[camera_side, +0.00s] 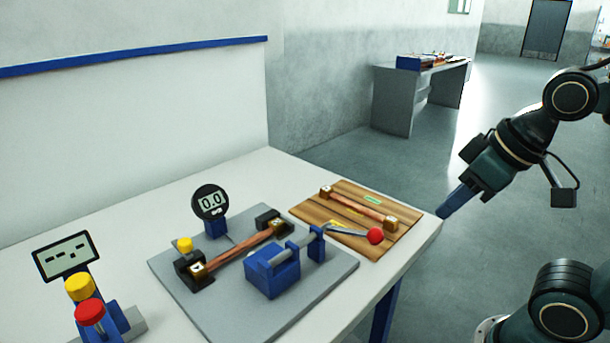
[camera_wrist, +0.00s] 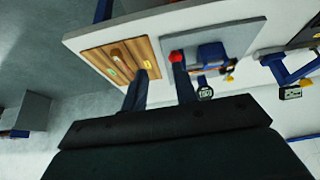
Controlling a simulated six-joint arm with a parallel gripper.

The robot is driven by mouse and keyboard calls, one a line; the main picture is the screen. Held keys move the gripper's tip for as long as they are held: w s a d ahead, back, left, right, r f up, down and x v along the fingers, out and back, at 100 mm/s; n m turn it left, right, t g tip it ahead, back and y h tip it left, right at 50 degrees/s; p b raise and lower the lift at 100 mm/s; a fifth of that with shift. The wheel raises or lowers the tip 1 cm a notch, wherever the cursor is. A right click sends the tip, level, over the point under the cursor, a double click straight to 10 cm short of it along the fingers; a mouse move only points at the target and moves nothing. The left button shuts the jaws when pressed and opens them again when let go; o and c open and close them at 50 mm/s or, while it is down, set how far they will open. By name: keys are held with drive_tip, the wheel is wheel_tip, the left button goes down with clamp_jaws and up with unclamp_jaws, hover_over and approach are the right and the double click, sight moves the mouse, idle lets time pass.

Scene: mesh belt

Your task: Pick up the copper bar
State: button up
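One copper bar (camera_side: 360,208) lies on a wooden board (camera_side: 345,243) at the right end of the table, with a copper block near each end. A second copper bar (camera_side: 238,249) spans two black holders on a grey plate (camera_side: 325,290). The wooden board also shows in the wrist view (camera_wrist: 96,56), where its bar is small and partly hidden. My gripper (camera_side: 442,213) is off the table's right edge, to the right of the board and apart from both bars. In the wrist view its two dark blue fingers (camera_wrist: 160,76) stand apart with nothing between them.
On the grey plate are a gauge reading 0.0 (camera_side: 210,201) and a blue clamp (camera_side: 272,272) whose lever ends in a red ball (camera_side: 375,236) near the board. Another table (camera_side: 395,100) is behind.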

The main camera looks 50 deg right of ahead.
drive_tip(key=w+a+r+n+g+y, duration=0.1)
drive_tip(key=w+a+r+n+y, duration=0.2)
drive_tip(key=w, duration=0.7)
drive_tip(key=w+a+r+n+g, duration=0.1)
drive_tip(key=w+a+n, duration=0.4)
drive_tip(key=w, duration=0.5)
drive_tip(key=w+f+n+g+y, duration=0.3)
drive_tip(key=w+f+n, duration=0.6)
drive_tip(key=w, duration=0.6)
wheel_tip(320, 180, down, 2)
drive_tip(key=shift+w+f+n+g, duration=0.2)
drive_tip(key=shift+n+g, duration=0.1)
drive_tip(key=shift+n, duration=0.1)
hover_over(254, 238)
drive_tip(key=f, duration=0.6)
drive_tip(key=shift+d+f, duration=0.3)
drive_tip(key=shift+a+f, duration=0.25)
drive_tip(key=shift+f, duration=0.2)
